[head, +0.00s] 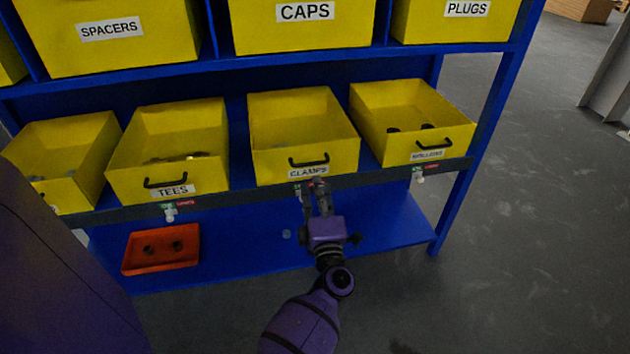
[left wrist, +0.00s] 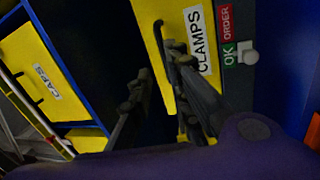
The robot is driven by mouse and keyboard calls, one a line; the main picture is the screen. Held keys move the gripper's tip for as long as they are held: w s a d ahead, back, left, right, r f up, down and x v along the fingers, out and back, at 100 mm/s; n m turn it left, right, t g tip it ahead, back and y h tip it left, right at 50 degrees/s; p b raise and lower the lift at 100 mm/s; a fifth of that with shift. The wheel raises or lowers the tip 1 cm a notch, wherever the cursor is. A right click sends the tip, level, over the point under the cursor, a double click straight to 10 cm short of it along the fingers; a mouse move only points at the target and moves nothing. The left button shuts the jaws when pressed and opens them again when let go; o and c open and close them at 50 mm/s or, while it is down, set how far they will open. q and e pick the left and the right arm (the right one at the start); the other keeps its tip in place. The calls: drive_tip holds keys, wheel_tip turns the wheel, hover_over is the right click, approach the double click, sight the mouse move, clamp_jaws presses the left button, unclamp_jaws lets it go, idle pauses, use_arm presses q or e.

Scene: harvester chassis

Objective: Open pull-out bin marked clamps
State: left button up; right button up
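The clamps bin (head: 304,127) is a yellow, open-topped bin on the middle shelf, labelled CLAMPS, with a black bar handle (head: 309,161) on its front. Its front stands about in line with the shelf edge, like its neighbours. My left gripper (head: 313,188) is just below the handle, in front of the label and shelf edge. In the left wrist view its two fingers (left wrist: 155,85) are spread apart. The handle (left wrist: 158,38) shows close to the upper finger there; I cannot tell whether they touch. The CLAMPS label (left wrist: 202,42) shows behind that finger. My right gripper is not in view.
The tees bin (head: 168,140) stands to the left and another yellow bin (head: 411,120) to the right. Small white knobs hang along the shelf edge, one (head: 418,177) at right. A red tray (head: 161,249) lies on the lower blue shelf.

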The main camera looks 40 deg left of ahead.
sight(311, 163)
use_arm(q)
drive_tip(key=shift+n+g+y, duration=0.4)
drive_tip(key=shift+n+g, duration=0.2)
drive_tip(key=shift+n, duration=0.3)
drive_tip(key=x, duration=0.4)
drive_tip(key=b+x, duration=0.1)
drive_tip(key=x, duration=0.4)
drive_tip(key=shift+f, duration=0.25)
drive_tip(key=shift+d, duration=0.1)
clamp_jaws()
